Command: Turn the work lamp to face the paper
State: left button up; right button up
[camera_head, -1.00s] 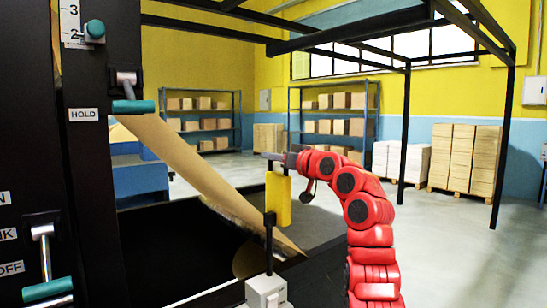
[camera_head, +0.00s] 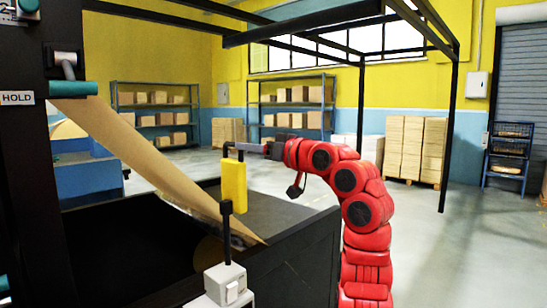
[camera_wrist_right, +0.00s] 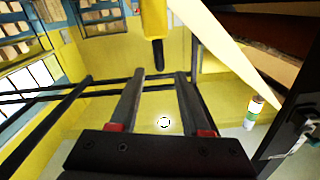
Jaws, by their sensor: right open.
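The work lamp has a yellow head (camera_head: 234,181) on a thin black stalk above a pale grey base (camera_head: 228,284). It stands upright in front of the black machine bin. The brown paper (camera_head: 150,153) slopes down to the right behind it. My right gripper (camera_head: 239,149) is at the top of the lamp head. In the right wrist view my gripper (camera_wrist_right: 160,76) has its two fingers apart with nothing between them. There the yellow lamp head (camera_wrist_right: 153,18) and its black end lie just beyond the fingertips, roughly centred. Contact cannot be told. My left gripper is out of view.
The black machine panel (camera_head: 30,190) with teal-handled levers stands close on the left. The dark bin wall (camera_head: 300,255) runs below the paper. A black frame post (camera_head: 449,140) stands farther back. Stacked cartons (camera_head: 415,148) are by the far wall. Open floor lies at right.

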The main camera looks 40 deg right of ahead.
jog(key=s+b, duration=0.1)
jog(key=s, duration=0.6)
jog(key=shift+s+d, duration=0.25)
jog(key=shift+d, duration=0.05)
